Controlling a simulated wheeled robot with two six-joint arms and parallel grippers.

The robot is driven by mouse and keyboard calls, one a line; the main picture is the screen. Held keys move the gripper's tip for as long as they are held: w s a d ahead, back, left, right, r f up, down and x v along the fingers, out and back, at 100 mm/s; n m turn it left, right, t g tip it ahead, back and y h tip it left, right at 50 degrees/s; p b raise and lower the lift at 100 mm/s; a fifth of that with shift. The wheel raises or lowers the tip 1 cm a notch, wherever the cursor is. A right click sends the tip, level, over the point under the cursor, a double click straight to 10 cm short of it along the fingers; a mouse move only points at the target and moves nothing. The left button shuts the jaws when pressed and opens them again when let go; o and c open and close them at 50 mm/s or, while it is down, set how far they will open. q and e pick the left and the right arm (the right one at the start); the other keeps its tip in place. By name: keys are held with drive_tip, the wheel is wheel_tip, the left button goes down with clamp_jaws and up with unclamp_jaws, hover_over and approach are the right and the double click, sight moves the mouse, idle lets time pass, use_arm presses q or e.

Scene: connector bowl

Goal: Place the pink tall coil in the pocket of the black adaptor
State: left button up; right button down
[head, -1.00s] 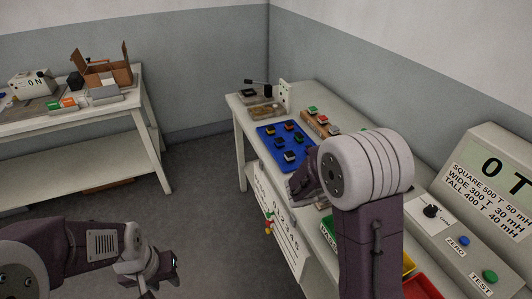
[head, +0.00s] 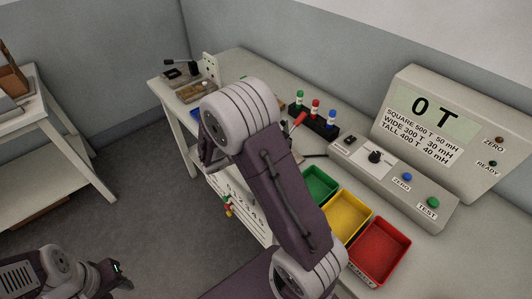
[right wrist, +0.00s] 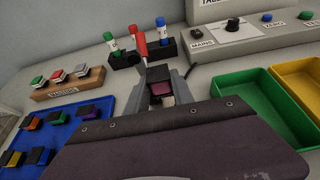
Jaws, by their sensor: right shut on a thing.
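In the right wrist view my right gripper (right wrist: 163,86) is shut on a small dark block with a pink face, the pink tall coil (right wrist: 162,89). It holds the coil in front of the marker rack, between the blue tray and the green bin. A dark shape lies just behind the fingertips. I cannot tell whether it is the black adaptor, and I see no pocket clearly. In the head view my right arm hides this gripper. My left gripper (head: 116,270) is at the lower left, over the floor and away from the bench; its jaw opening is unclear.
A marker rack (head: 312,125) and red-tipped tool (head: 299,119) stand behind the gripper. Green (head: 319,186), yellow (head: 345,214) and red (head: 379,250) bins line the front edge. The tester (head: 430,120) stands behind. The blue tray (right wrist: 77,112) holds several dark-topped blocks.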

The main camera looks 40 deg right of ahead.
drive_tip(key=w+a+f, duration=0.2)
drive_tip(key=a, duration=0.1)
drive_tip(key=shift+w+f, duration=0.2)
drive_tip(key=shift+w, duration=0.2)
drive_tip(key=shift+d+f, duration=0.1)
drive_tip(key=shift+f, duration=1.9)
drive_tip(key=shift+f+b, duration=0.2)
drive_tip(key=shift+b, duration=0.2)
drive_tip(key=c, duration=1.1)
unclamp_jaws()
